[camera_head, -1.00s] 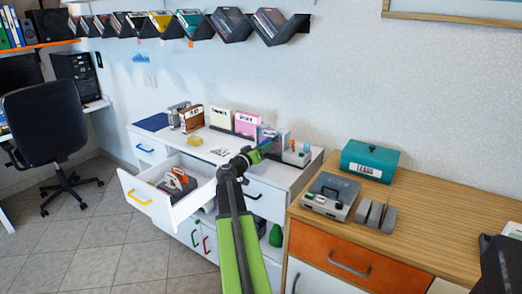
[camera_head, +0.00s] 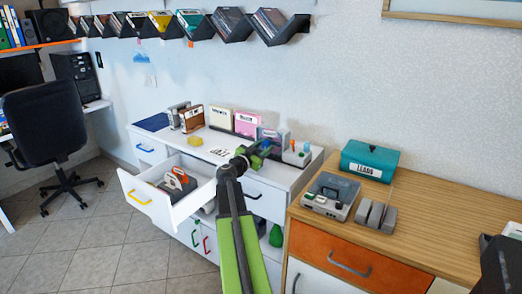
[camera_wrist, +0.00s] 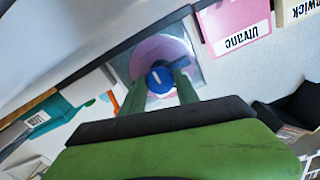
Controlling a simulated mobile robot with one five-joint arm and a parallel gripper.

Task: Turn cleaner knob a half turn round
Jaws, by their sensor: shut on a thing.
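The cleaner (camera_head: 272,134) is a greyish, see-through upright case at the back of the white cabinet top. Its blue knob (camera_wrist: 160,78) has a white mark and sits in front of a pink-purple disc (camera_wrist: 152,52) in the wrist view. My gripper (camera_wrist: 160,88) is shut on the knob, with one green finger on each side. In the head view my gripper (camera_head: 266,147) reaches the cleaner's front and hides the knob there.
Pink sleeve "Utvane" (camera_wrist: 236,22) stands beside the cleaner. A small device with coloured pegs (camera_head: 297,154) is at its right. An open white drawer (camera_head: 150,203) juts out below left. A teal box (camera_head: 369,160) sits on the wooden cabinet.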

